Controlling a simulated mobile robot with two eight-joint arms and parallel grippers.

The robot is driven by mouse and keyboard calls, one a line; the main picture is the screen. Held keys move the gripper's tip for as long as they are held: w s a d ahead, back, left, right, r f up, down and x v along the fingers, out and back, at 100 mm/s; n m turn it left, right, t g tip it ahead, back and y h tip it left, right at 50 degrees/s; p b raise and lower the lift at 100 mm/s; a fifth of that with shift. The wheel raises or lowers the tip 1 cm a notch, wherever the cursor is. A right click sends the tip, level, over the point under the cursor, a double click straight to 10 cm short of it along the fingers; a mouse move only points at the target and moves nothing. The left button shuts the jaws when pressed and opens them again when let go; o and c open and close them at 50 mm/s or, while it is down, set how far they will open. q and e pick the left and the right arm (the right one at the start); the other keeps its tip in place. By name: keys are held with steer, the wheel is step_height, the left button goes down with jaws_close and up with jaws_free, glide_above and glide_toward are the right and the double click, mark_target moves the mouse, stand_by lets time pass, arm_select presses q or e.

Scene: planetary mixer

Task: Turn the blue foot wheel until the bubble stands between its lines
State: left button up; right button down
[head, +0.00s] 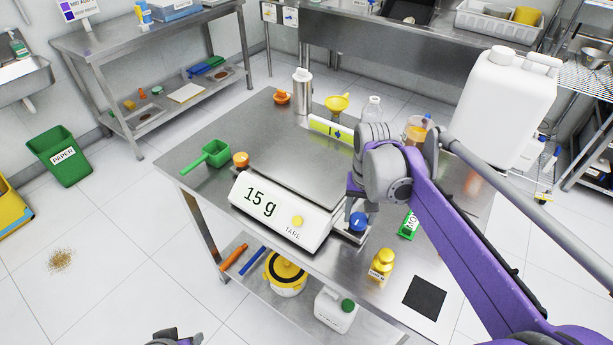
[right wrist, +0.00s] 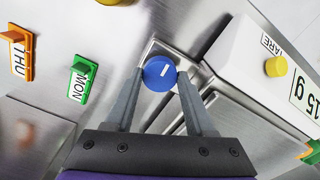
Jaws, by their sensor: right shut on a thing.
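The scale (head: 285,195) on the steel table reads "15 g". Its blue foot wheel (head: 359,221) sits at the near right corner; in the right wrist view the wheel (right wrist: 159,73) shows a white mark on its top. My right gripper (right wrist: 158,88) is shut on the wheel, one finger on each side. The yellow-green bubble level (head: 323,126) stands at the scale's back edge, partly hidden by my right arm. It has dark marks, but I cannot tell where the bubble stands between its lines.
A yellow weight (head: 382,264), a green MON tag (head: 408,225) and a black pad (head: 425,297) lie to the wheel's right. A green scoop (head: 213,154) and an orange knob-like piece (head: 240,159) are at the left. Bottles and a yellow funnel (head: 338,104) stand behind.

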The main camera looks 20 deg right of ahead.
arm_select(q)
steer(key=shift+r, duration=0.15)
arm_select(e)
steer(key=m, duration=0.3)
steer(key=shift+m, duration=0.4)
steer(key=shift+c, duration=1.2)
jaws_free()
steer(key=shift+r+p, duration=1.85)
steer(key=shift+r, duration=1.25)
arm_select(q)
steer(key=r, duration=0.1)
steer(key=w+r, duration=0.1)
steer(key=r, duration=0.2)
steer(key=shift+w+r, duration=0.35)
steer(key=shift+w, duration=0.05)
arm_select(e)
steer(key=shift+f, duration=0.1)
arm_select(q)
steer(key=shift+s, duration=0.1)
